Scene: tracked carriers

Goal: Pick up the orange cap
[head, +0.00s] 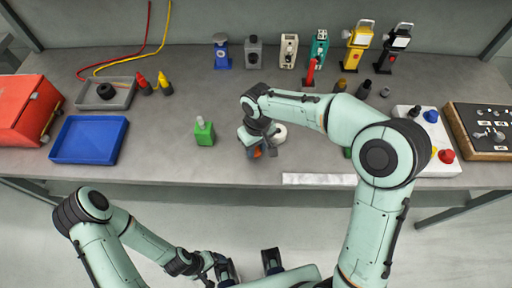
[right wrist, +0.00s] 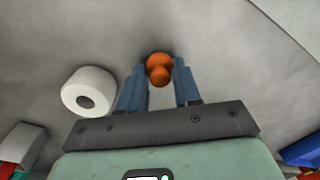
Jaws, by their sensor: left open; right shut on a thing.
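The orange cap (right wrist: 158,68) is between the fingertips of my right gripper (right wrist: 160,80) in the right wrist view, and the fingers are shut on it. In the head view only a small bit of the orange cap (head: 257,153) shows beneath my right gripper (head: 262,150), over the front half of the bench. I cannot tell whether the cap touches the bench top. My left gripper (head: 250,266) is open and empty, low in the head view in front of the bench.
A white roll (right wrist: 88,92) stands beside my right gripper. A green block-shaped bottle (head: 204,134) is to its left. A blue tray (head: 90,138) and a red box (head: 22,108) are further left. A white board (head: 440,168) with coloured knobs is at the right. Several devices line the back.

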